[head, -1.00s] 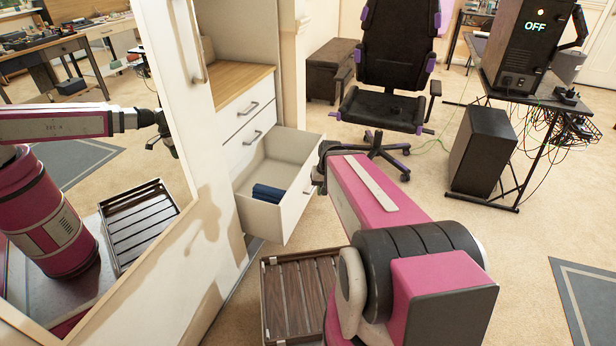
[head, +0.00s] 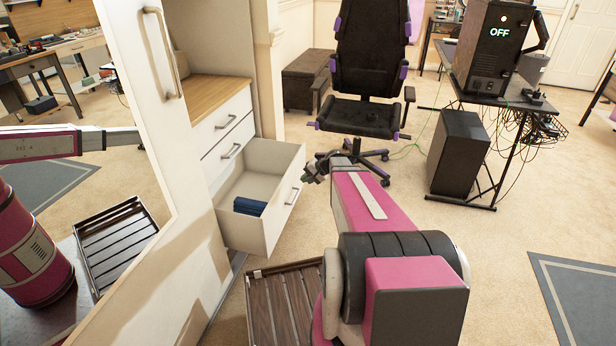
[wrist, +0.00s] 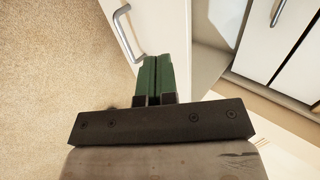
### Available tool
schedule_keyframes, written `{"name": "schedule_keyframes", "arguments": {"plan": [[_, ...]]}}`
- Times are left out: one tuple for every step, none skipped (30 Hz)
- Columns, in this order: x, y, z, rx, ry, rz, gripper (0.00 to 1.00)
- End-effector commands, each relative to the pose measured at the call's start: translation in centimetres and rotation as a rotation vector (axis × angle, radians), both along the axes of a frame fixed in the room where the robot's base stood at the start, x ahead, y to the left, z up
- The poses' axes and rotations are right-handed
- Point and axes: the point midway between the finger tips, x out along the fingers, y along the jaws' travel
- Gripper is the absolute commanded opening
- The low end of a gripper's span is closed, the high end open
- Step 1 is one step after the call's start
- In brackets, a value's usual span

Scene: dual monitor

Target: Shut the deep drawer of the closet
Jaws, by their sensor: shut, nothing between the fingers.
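The deep drawer (head: 272,226) of the closet (head: 210,88) is pulled well open in the head view, below two shut drawers. A folded dark blue item (head: 249,206) lies inside it. My gripper (head: 311,172) is just outside the drawer's front panel, near its upper far corner. In the wrist view my gripper (wrist: 153,66) shows two green fingers pressed together, shut and empty. The drawer front (wrist: 165,28) with its silver handle (wrist: 123,30) lies just beyond the fingertips there. I cannot tell whether the fingers touch it.
A black office chair (head: 362,115) stands behind my gripper. A slatted dark wooden rack (head: 282,305) is on the floor below the drawer. A mirrored closet door (head: 125,165) is at left. A black speaker box (head: 458,155) and desk stand at right.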

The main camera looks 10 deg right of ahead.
Motion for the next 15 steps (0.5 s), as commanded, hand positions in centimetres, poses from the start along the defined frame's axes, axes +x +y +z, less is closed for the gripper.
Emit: {"name": "schedule_keyframes", "arguments": {"plan": [[0.5, 0.6, -0.8, 0.0, 0.002, 0.001, 0.0], [0.8, 1.0, -1.2, -0.001, 0.001, 0.001, 0.0], [1.0, 1.5, -1.7, 0.0, 0.002, 0.001, 0.0], [1.2, 1.9, -2.1, 0.0, 0.001, 0.002, 0.0], [1.5, 2.2, -2.5, 0.0, 0.001, 0.002, 0.0], [1.7, 2.7, -3.0, 0.0, 0.001, 0.001, 0.0], [1.9, 3.0, -3.4, 0.0, 0.001, 0.001, 0.0], [2.1, 3.3, -3.7, 0.001, 0.001, 0.001, 0.0], [2.3, 3.9, -3.9, 0.0, 0.001, 0.002, 0.0], [2.6, 4.3, -3.7, 0.0, 0.0, 0.003, 0.0], [2.8, 4.7, -3.7, 0.0, -0.001, 0.002, 0.0], [3.0, 5.1, -3.7, 0.0, -0.001, 0.001, 0.0], [3.2, 5.4, -3.7, 0.0, -0.001, 0.001, 0.0], [3.4, 5.7, -3.7, 0.0, -0.001, 0.001, 0.0], [3.5, 6.0, -3.7, 0.0, -0.001, 0.001, 0.0]]}}
